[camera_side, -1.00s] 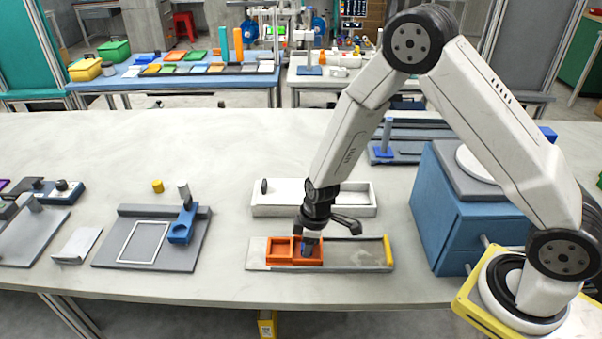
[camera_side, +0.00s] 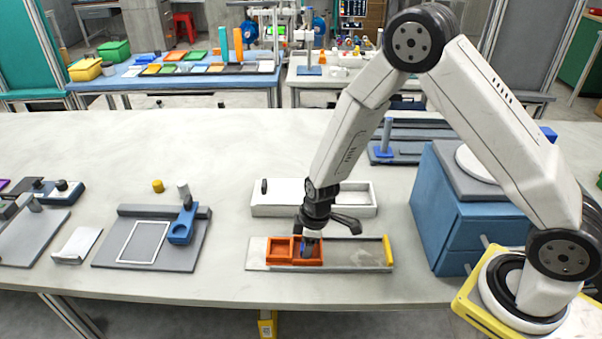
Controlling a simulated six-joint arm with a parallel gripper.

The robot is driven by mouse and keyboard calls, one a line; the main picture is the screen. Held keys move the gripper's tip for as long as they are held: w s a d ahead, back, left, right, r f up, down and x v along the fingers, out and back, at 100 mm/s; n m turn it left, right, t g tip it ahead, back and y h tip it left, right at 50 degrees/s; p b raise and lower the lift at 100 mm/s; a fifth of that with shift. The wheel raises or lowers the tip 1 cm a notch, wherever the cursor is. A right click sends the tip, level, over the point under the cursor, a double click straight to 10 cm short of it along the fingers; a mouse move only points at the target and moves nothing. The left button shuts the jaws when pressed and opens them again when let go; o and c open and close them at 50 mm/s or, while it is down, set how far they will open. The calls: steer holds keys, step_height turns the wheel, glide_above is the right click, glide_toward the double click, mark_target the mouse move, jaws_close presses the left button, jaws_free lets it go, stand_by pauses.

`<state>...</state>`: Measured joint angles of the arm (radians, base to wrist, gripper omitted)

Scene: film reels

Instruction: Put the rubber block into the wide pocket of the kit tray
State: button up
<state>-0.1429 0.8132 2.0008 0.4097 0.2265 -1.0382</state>
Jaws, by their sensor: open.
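The orange kit tray (camera_side: 281,259) stands on a grey board in the middle of the table, with a narrower pocket at left and a wider one at right. My gripper (camera_side: 308,250) points down at the wide pocket, its fingertips at or inside it. The gripper is open. A small dark blue piece shows between or beside the fingers; I cannot tell whether it is the rubber block or part of the fingers. The gripper hides much of the wide pocket.
The grey board (camera_side: 350,254) has a yellow end piece (camera_side: 388,250). A white open tray (camera_side: 358,207) with a dark peg lies just behind. A blue drawer box (camera_side: 437,215) stands at right, a grey fixture plate (camera_side: 187,248) at left. The table front between plate and board is clear.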

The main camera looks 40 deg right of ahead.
step_height(320, 180, up, 12)
steer(key=s+d, duration=0.1)
steer(key=shift+s+d, duration=0.15)
stand_by(0.6)
steer(key=shift+f, duration=0.1)
stand_by(0.4)
steer(key=s+d+r+m, duration=0.2)
steer(key=s+d+m, duration=0.1)
steer(key=s+m, duration=0.1)
steer(key=s+d+r+m+t+h, duration=0.1)
steer(key=s+d+r+m, duration=0.2)
steer(key=s+m, duration=0.2)
steer(key=shift+s, duration=0.9)
